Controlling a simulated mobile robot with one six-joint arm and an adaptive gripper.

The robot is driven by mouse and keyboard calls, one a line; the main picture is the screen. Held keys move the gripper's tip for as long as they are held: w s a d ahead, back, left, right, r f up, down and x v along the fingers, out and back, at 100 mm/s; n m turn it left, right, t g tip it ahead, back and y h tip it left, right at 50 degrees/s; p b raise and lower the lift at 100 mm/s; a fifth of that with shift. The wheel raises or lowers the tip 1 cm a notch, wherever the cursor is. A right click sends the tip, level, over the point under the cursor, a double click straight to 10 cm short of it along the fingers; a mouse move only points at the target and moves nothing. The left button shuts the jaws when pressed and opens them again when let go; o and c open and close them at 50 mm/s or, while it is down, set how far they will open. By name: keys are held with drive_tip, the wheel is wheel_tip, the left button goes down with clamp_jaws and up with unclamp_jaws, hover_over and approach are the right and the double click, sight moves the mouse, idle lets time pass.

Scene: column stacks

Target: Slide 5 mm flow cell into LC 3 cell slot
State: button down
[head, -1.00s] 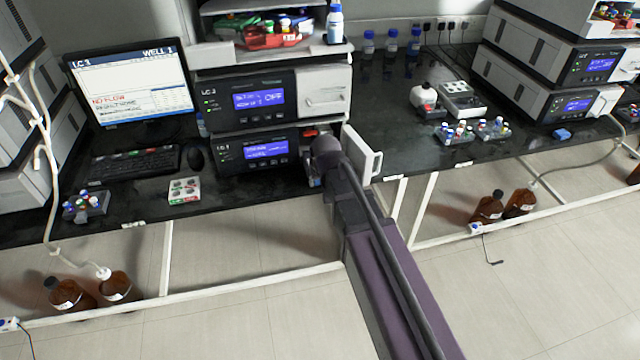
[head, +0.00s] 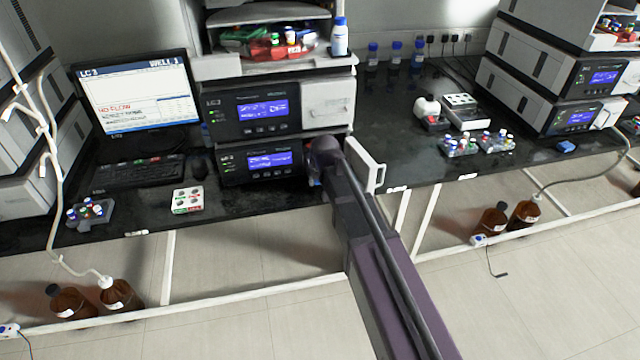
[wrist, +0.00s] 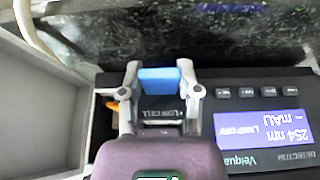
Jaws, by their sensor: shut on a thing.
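A blue block (wrist: 158,82), which I take to be the flow cell, sits between the fingertips of my gripper (wrist: 158,72) in the wrist view. The fingers are shut on it from both sides. My gripper is at the LC 3 detector (head: 258,162), beside its display (wrist: 256,132). A "FLOW CELL" label (wrist: 161,114) shows just below the blue block in the wrist view. The slot opening is hidden by the block and my gripper, so I cannot tell how far the block is inside. In the head view my arm hides the fingers.
A white door (head: 366,165) stands open right of the detector; its grey panel (wrist: 45,100) fills the left of the wrist view. A second unit (head: 250,110) is stacked above. A small blue item (head: 566,146) lies on the right bench. A white tray (head: 187,200) sits in front.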

drive_tip(key=shift+w+a, duration=0.3)
drive_tip(key=shift+w, duration=0.65)
drive_tip(key=shift+w+a, duration=0.25)
drive_tip(key=shift+w, duration=0.75)
drive_tip(key=shift+w+a, duration=0.3)
drive_tip(key=shift+w, duration=0.65)
drive_tip(key=shift+f, duration=0.1)
drive_tip(key=shift+c, duration=1.1)
unclamp_jaws()
